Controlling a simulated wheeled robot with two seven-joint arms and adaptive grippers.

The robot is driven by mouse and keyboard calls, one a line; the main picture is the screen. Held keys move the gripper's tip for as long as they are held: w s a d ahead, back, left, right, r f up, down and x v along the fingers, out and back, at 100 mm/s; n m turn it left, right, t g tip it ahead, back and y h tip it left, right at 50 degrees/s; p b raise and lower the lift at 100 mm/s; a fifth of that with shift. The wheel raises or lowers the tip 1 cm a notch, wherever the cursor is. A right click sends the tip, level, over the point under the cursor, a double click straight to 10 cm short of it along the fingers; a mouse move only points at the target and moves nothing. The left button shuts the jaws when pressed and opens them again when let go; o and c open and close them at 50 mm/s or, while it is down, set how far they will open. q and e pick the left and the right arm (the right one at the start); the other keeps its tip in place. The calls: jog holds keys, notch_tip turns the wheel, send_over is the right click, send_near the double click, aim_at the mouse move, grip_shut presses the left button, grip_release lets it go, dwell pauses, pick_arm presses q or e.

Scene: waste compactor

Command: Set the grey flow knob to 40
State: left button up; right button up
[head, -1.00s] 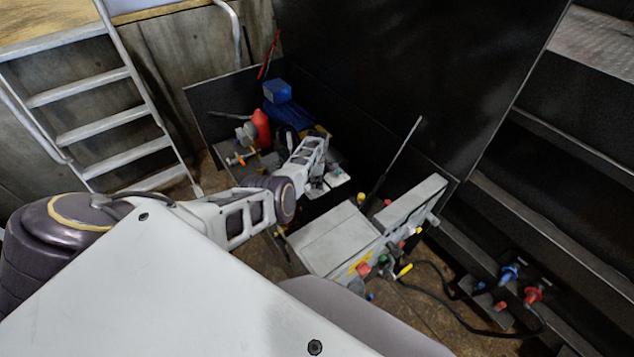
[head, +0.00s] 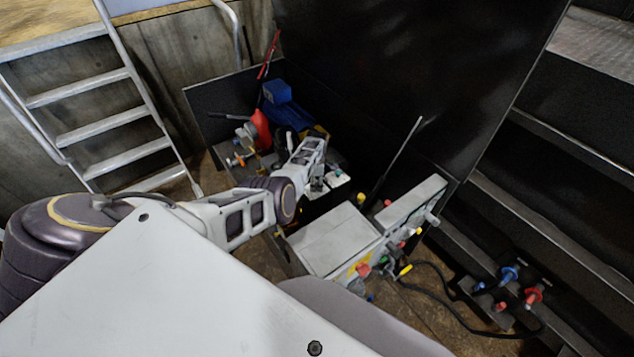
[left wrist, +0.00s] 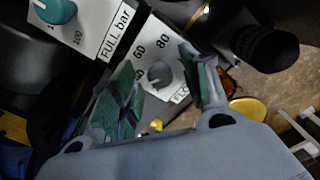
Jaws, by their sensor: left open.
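The grey flow knob (left wrist: 159,74) shows in the left wrist view on a white panel, with 60 and 80 printed above it and a partly hidden label starting "FLO" below right. My left gripper (left wrist: 161,62) is open, its two green-padded fingers on either side of the knob in the picture. I cannot tell whether they touch it. The left finger hides part of the dial, and the knob's pointer is too small to read surely. In the head view my left gripper (head: 322,180) is small, over the machine's dark rear part. My right gripper is not in view.
A teal knob (left wrist: 56,10) sits on a neighbouring white panel marked "FULL bar". A black round part (left wrist: 272,50) is close on the right. In the head view a grey control box (head: 335,238) stands in front, with a red container (head: 261,130) behind the gripper.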

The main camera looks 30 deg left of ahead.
pick_arm(q)
jog(key=shift+r, duration=0.25)
notch_tip(320, 180, up, 12)
jog(key=shift+f, duration=0.25)
dwell(1.0)
dwell(0.6)
